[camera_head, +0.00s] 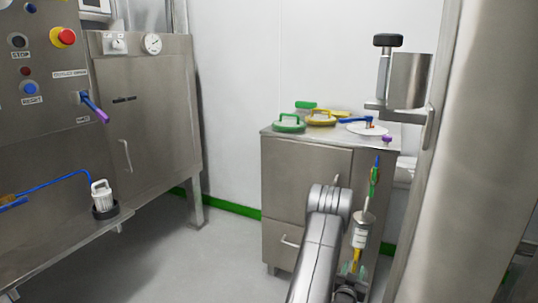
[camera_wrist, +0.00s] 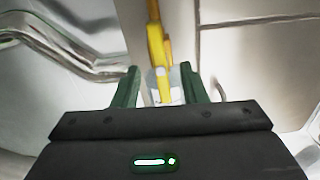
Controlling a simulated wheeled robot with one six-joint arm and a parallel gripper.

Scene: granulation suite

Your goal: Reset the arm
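My gripper (camera_head: 350,270) is low in front of the steel cabinet in the camera_head view, at the end of my grey arm. In the wrist view its two green fingers (camera_wrist: 158,88) stand apart. A yellow part (camera_wrist: 158,45) shows between and beyond them, with a pale, see-through piece beside it. I cannot tell whether a finger touches either. In the camera_head view a hanging metal and white device (camera_head: 361,230) with a yellow lower end is just above my gripper. My arm hides part of the cabinet front.
The steel cabinet (camera_head: 300,165) carries green lids (camera_head: 289,124), a yellow lid (camera_head: 320,118) and a white dish (camera_head: 366,129). A steel column (camera_head: 455,150) stands close on the right. At left are a control panel (camera_head: 40,90) and a shelf with a white capped vessel (camera_head: 102,195). Open floor lies between.

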